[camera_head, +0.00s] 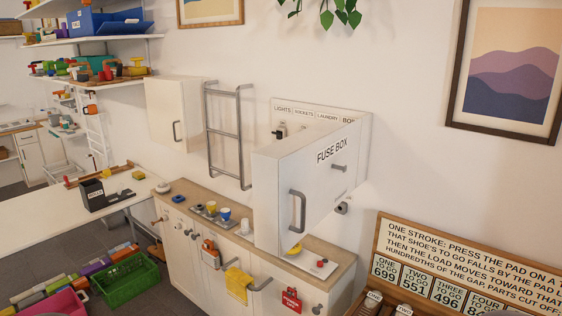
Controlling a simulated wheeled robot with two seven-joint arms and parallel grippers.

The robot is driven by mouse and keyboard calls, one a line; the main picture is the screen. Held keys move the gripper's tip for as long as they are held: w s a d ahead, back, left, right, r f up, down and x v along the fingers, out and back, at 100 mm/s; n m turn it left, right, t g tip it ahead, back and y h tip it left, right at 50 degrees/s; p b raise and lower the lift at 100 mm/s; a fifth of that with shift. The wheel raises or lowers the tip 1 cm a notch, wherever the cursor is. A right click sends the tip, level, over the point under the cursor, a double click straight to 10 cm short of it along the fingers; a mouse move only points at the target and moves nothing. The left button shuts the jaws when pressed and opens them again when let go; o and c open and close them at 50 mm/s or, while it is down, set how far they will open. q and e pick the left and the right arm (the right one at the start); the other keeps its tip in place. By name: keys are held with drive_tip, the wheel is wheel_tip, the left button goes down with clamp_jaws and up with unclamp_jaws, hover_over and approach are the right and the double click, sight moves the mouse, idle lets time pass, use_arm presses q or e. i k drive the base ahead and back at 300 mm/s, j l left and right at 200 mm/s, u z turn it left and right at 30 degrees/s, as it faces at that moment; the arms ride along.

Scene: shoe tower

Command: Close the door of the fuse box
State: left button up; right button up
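The fuse box (302,108) is a white box on the wall at the centre. A strip along its top reads lights, sockets, laundry and a partly covered word. Its white door (325,195), lettered FUSE BOX, stands open, swung out from the wall. A grey bar handle (297,211) is near the door's left, free edge. The right edge meets the box. Part of the interior (281,131) shows above and left of the door; the rest is hidden behind it. Neither of my grippers is in view.
A low cabinet with a wooden top (205,192) stands below, with cups (225,213) on it. A metal wall rack (224,140) and a white wall cupboard (172,108) are left of the box. A lettered board (470,265) is at lower right.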

sight(297, 179)
drive_tip(key=i+j+z, duration=0.3)
drive_tip(key=i+j, duration=0.45)
drive_tip(key=j, duration=0.15)
drive_tip(key=i+j, duration=0.1)
drive_tip(key=j, duration=0.25)
drive_tip(key=i+j+z, duration=0.1)
drive_tip(key=j, duration=0.2)
drive_tip(key=i+j+u, duration=0.1)
drive_tip(key=i+j, duration=0.5)
drive_tip(key=i, duration=0.1)
